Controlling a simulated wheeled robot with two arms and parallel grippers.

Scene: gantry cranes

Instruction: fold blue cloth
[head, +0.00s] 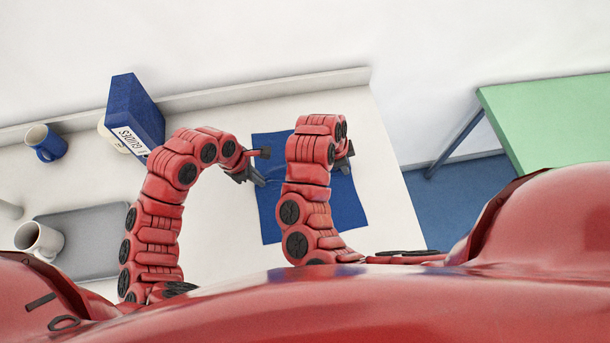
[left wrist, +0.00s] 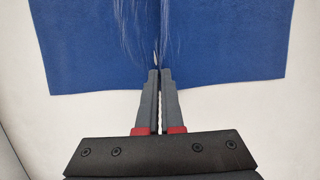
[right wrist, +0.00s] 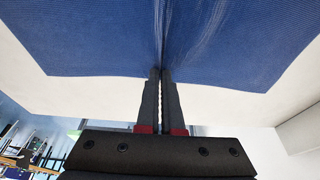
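The blue cloth (head: 268,207) lies spread on the white table, partly hidden behind my right arm in the head view. My left gripper (head: 256,177) is at its left edge. In the left wrist view the fingers (left wrist: 160,72) are shut on the cloth's edge, and creases run from the tips into the cloth (left wrist: 90,45). My right gripper (head: 346,160) is at the opposite, right edge. In the right wrist view its fingers (right wrist: 161,73) are shut on the cloth (right wrist: 80,40), which puckers along a crease. I cannot tell whether the edges are lifted.
A raised ledge (head: 265,90) runs along the back. A green table (head: 550,120) stands apart at right.

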